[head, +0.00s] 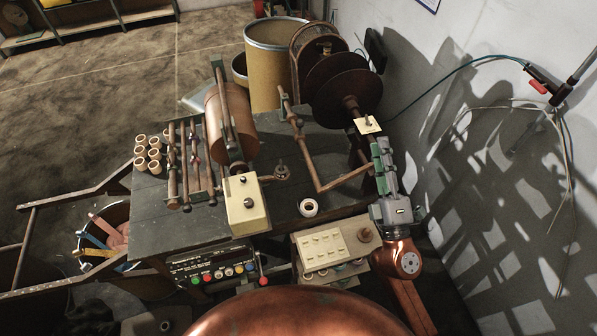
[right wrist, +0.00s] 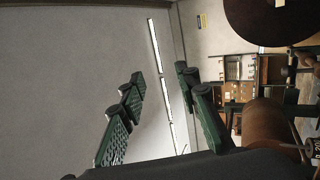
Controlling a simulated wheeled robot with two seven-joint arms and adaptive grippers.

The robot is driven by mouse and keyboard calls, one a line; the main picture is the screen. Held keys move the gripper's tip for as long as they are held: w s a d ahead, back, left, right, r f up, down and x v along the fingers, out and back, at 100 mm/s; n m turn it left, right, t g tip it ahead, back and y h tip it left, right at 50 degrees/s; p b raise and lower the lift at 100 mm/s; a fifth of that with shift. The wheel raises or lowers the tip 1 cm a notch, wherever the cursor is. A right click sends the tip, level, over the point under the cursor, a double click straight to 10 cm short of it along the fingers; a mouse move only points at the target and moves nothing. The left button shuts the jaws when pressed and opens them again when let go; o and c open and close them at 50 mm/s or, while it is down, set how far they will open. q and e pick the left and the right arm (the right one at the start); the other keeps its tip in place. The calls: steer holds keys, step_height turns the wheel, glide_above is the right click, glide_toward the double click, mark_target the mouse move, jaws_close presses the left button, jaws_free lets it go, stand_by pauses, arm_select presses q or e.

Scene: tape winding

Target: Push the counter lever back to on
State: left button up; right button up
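A small cream plate with a dark upright lever (head: 367,124) is beside the winding spindle in the head view, which may be the counter lever; I cannot read any on or off marking. My right gripper (head: 381,160) is just below and to the right of this plate, apparently apart from it. In the right wrist view its two green fingers (right wrist: 162,112) are spread with nothing between them. The lever is not visible there. A cream box (head: 245,205) with dark knobs stands at the bench's front. My left gripper is out of view.
A brown disc (head: 346,97) and a bent metal arm (head: 318,178) are close to my right gripper. A cream button panel (head: 336,244) is at the front. The grey wall (head: 470,150) is to the right.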

mark_target(243, 178)
steer(key=s+a+f+n+g+y, duration=0.1)
steer(key=s+a+n+g+y, duration=0.2)
steer(key=a+n+g+y, duration=0.55)
steer(key=s+a+n+g+y, duration=0.2)
steer(key=a+n+y, duration=0.4)
steer(key=a+n, duration=0.8)
steer(key=w+a+f+n+g, duration=0.1)
steer(key=a+f+n, duration=0.1)
steer(key=a, duration=0.1)
steer(key=w+a+f+n+g+h, duration=0.1)
steer(key=a+f+n, duration=0.1)
steer(key=a+f, duration=0.1)
steer(key=a+f+n+g+h, duration=0.1)
steer(key=a+f+n+g, duration=0.1)
steer(key=a+f, duration=0.1)
steer(key=shift+x, duration=0.8)
steer(key=shift+w+a+f, duration=0.2)
steer(key=shift+w+a, duration=0.2)
steer(key=shift+a, duration=0.2)
steer(key=shift+c, duration=0.4)
jaws_close()
